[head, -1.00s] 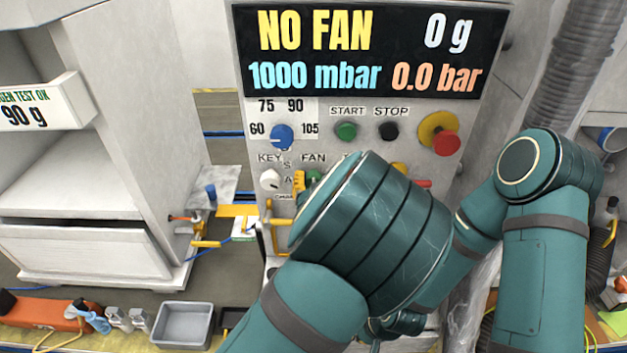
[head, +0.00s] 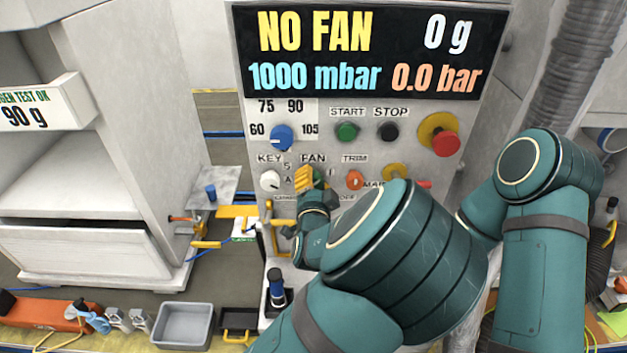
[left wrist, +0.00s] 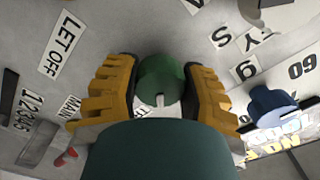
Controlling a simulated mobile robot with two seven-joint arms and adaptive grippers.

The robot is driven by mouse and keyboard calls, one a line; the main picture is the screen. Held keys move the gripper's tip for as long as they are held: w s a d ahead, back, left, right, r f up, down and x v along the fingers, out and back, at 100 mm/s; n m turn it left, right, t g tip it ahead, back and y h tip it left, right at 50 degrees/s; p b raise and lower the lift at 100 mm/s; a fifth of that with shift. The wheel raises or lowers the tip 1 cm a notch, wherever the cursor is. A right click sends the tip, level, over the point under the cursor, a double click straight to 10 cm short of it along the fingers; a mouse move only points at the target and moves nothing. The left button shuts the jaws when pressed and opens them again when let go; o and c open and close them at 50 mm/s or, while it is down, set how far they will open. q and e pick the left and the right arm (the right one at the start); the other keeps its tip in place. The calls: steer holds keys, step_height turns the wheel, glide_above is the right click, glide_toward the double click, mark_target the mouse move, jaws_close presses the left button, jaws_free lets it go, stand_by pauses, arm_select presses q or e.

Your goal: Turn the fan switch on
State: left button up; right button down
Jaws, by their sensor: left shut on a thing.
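The fan switch is a green rotary knob (left wrist: 160,82) with a white pointer mark. It sits between the yellow fingers of my left gripper (left wrist: 160,88) in the left wrist view. The gripper is shut on it. In the head view my left gripper (head: 307,180) reaches up to the panel just below the FAN label (head: 313,158), and its fingers hide most of the knob. The display (head: 370,50) reads NO FAN, 0 g, 1000 mbar and 0.0 bar. My right arm shows at the right, but its gripper is out of sight.
Close around the switch are the white key knob (head: 270,181), the blue dial (head: 281,138), the green start button (head: 346,131) and the orange trim knob (head: 354,180). A red stop button (head: 445,143) is farther right. A grey bin (head: 184,326) stands at lower left.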

arm_select(q)
steer(key=m, duration=0.4)
steer(key=shift+m, duration=0.4)
steer(key=m, duration=0.4)
steer(key=shift+m+p, duration=0.3)
steer(key=o, duration=1.2)
steer(key=s, duration=0.7)
steer(key=shift+s, duration=0.25)
